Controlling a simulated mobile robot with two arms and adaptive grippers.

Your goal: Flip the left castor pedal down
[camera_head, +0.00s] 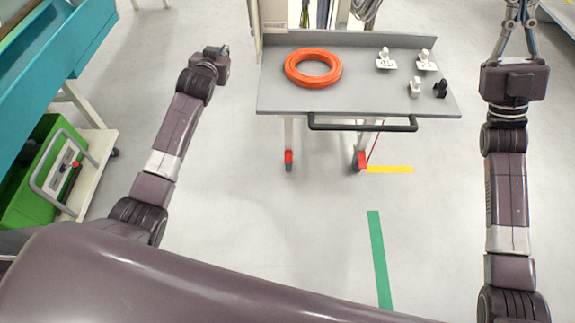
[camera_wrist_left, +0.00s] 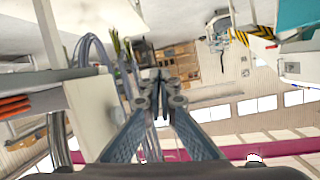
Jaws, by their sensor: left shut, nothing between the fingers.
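The left castor pedal (camera_head: 289,157) is a small red piece at the foot of the cart's left front leg, close to the floor. A second red pedal (camera_head: 360,160) is at the right front leg. My left gripper (camera_head: 224,49) is left of the cart, well apart from the left pedal. In the left wrist view its fingers (camera_wrist_left: 161,78) meet at the tips, shut with nothing between them. My right gripper (camera_head: 519,10) is right of the cart. Its fingers run up to the picture's top edge, so I cannot tell if they are shut.
The grey cart (camera_head: 290,103) carries an orange cable coil (camera_head: 298,80) and small white and black fittings. A black handle bar (camera_head: 362,126) juts from its front. A green crate (camera_head: 38,165) stands at the left. Floor before the cart is clear, with yellow and green tape.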

